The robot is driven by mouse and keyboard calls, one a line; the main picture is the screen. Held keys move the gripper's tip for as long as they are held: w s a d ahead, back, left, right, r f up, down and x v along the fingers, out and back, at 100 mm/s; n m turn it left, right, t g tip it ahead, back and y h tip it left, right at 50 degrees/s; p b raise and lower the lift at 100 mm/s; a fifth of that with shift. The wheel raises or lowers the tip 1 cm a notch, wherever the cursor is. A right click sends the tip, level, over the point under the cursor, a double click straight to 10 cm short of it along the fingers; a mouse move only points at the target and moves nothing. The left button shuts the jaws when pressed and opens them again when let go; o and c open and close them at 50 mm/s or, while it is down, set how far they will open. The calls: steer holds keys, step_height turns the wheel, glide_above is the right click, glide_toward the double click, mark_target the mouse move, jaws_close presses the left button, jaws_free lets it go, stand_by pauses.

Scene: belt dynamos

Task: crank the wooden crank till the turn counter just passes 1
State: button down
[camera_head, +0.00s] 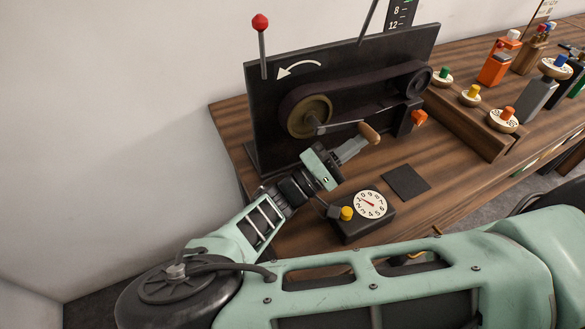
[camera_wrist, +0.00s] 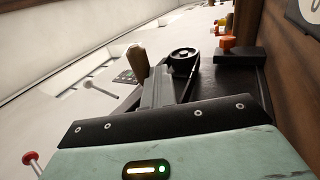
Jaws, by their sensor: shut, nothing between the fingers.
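The wooden crank handle (camera_head: 370,133) sticks out in front of the black belt panel (camera_head: 265,120), to the right of the large brass pulley (camera_head: 309,115). The handle also shows in the wrist view (camera_wrist: 137,59), just beyond my fingertips and to their left. My gripper (camera_head: 358,146) is shut and empty, close beside the handle; I cannot tell whether they touch. In the wrist view its fingers (camera_wrist: 158,84) are together. The turn counter (camera_head: 370,204) is a white dial in a black box on the table. Its red needle points up and left; the exact reading is too small to tell.
A dark belt runs to a small pulley (camera_head: 418,82). A red-knobbed lever (camera_head: 261,22) stands at left. An orange knob (camera_head: 419,118) is right of the handle. A yellow button (camera_head: 347,213) sits by the counter. A black pad (camera_head: 405,182) lies flat nearby.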

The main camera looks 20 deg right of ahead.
steer(key=shift+a+f, duration=0.1)
stand_by(0.3)
steer(key=s+a+b, duration=0.2)
steer(key=a+b, duration=0.3)
steer(key=a, duration=0.7)
steer(key=shift+s+a+f, duration=0.15)
steer(key=shift+s+a, duration=0.15)
